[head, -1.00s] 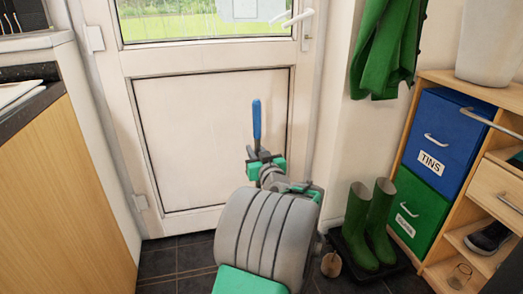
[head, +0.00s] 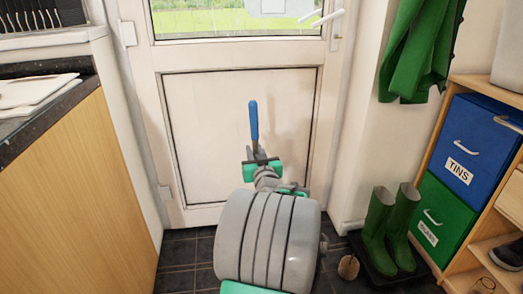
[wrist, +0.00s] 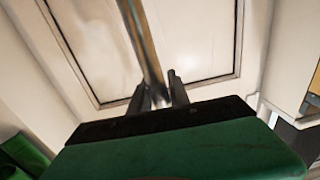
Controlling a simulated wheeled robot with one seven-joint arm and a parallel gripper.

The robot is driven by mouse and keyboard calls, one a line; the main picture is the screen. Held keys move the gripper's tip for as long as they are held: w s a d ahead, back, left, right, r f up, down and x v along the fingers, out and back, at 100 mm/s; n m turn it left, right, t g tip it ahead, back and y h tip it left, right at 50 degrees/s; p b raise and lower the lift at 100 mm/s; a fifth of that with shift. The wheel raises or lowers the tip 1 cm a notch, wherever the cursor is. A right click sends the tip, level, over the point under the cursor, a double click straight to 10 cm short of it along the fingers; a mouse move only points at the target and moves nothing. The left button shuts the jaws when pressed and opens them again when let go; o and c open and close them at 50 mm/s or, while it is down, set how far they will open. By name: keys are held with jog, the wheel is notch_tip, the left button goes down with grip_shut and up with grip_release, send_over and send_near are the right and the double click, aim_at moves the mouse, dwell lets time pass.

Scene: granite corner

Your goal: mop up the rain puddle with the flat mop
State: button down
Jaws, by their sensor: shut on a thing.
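My gripper (head: 262,162) is out ahead of me, in front of the white door, and is shut on the flat mop's handle. The handle's blue upper end (head: 253,121) stands nearly upright above the gripper in the head view. In the wrist view, the pole (wrist: 143,40) passes between the two dark fingers of my gripper (wrist: 163,94). The mop's flat head is not seen; my arm covers the floor there in the head view. No puddle can be made out in either view.
A white door (head: 240,130) closes the far side. A wooden counter (head: 85,190) stands left. Green boots (head: 388,228) on a dark tray, then a shelf unit (head: 470,85) with blue and green bins, stand right. Dark floor tiles (head: 185,262) show bare at left.

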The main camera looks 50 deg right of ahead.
jog(key=shift+s+d+b, duration=0.35)
jog(key=shift+b, duration=0.5)
jog(key=s+d, duration=2.3)
dwell(1.9)
jog(key=shift+r, duration=0.1)
notch_tip(320, 180, up, 8)
jog(key=p, duration=0.4)
dwell(0.5)
